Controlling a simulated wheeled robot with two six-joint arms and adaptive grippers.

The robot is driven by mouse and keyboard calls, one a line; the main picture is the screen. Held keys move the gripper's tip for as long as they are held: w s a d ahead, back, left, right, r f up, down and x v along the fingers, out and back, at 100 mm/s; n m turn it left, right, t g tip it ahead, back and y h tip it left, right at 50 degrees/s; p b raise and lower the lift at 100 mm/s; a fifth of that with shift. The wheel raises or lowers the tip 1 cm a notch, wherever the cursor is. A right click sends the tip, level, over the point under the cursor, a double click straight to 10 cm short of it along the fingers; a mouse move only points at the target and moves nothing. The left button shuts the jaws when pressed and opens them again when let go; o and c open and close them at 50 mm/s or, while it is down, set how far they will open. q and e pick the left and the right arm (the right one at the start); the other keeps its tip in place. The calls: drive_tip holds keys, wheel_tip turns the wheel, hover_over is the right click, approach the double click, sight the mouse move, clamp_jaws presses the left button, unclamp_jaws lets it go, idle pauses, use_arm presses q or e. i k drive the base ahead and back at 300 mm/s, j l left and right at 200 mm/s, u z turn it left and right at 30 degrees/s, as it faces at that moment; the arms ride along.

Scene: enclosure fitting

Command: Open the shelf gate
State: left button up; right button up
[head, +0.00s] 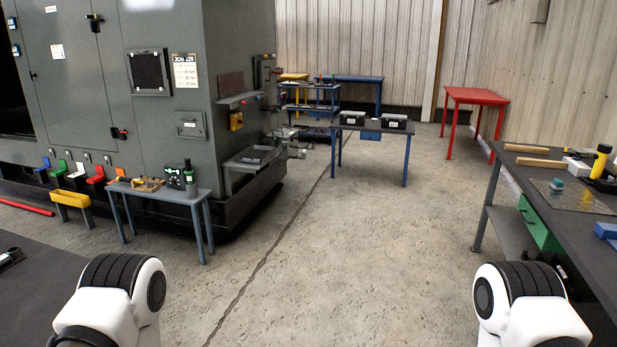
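I cannot make out a shelf gate for certain. A blue shelf rack (311,108) with several levels stands at the back, right of the large grey enclosure (95,75). Small items lie on its top, and any gate on it is too small to tell. A narrow shelf (238,99) juts from the enclosure's right side, with a lower ledge (250,163) beneath it holding a dark item. Only white and black links of my two arms show at the bottom left and bottom right. Both grippers are out of view.
A small table (165,194) with tools stands before the enclosure. A table (371,129) with two dark cases stands mid-room. A red table (476,96) is at the back right. A long workbench (510,172) lines the right. The concrete floor between is clear.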

sight(275, 153)
drive_tip(key=i, duration=2)
drive_tip(key=i+u, duration=0.1)
drive_tip(key=i, duration=0.9)
drive_tip(key=i+l, duration=0.15)
drive_tip(key=i, duration=0.85)
drive_tip(key=i+l, duration=0.1)
drive_tip(key=i, duration=0.9)
drive_tip(key=u, duration=0.05)
